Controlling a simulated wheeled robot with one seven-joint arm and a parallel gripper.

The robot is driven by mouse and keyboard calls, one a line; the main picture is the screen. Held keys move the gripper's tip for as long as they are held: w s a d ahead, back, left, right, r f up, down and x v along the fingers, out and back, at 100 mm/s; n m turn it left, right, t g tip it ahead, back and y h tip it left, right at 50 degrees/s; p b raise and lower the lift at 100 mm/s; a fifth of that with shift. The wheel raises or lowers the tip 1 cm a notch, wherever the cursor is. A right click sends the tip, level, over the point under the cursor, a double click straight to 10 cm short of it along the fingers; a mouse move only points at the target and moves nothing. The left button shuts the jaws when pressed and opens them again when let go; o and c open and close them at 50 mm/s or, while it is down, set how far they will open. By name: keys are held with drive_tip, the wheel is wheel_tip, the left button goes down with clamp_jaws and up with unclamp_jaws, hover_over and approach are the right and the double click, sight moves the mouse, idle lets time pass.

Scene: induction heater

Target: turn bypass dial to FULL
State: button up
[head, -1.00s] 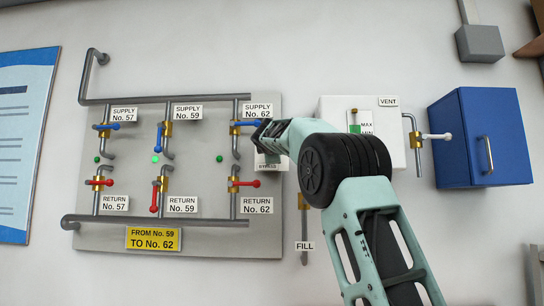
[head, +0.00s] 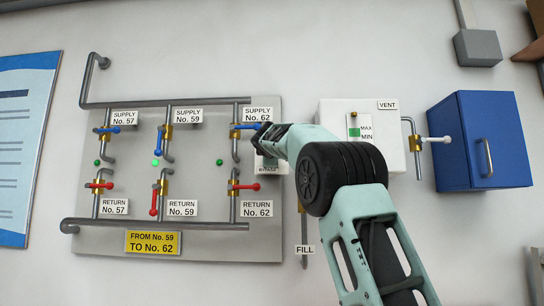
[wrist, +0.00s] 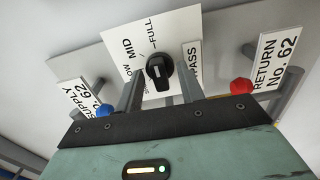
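The bypass dial (wrist: 159,72) is a black knob with a pale mark, on a white plate (wrist: 180,22) lettered LOW, MID and FULL in the wrist view. I cannot tell for certain which word its mark points at. My gripper (wrist: 160,90) is open, with one finger on each side of the dial as seen from the wrist; contact is not clear. In the head view my gripper (head: 264,138) covers the dial, and only the lower part of the bypass plate (head: 268,170) shows.
The blue SUPPLY No. 62 handle (head: 244,126) is close beside my gripper. The red RETURN No. 62 handle (head: 246,186) is below it. A white tank (head: 335,112) with a level gauge and a blue cabinet (head: 485,140) are on the right.

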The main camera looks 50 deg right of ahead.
drive_tip(key=b+v, duration=0.8)
drive_tip(key=v, duration=0.9)
drive_tip(key=shift+s+b, duration=0.25)
drive_tip(key=shift+b, duration=0.1)
drive_tip(key=shift+a, duration=0.15)
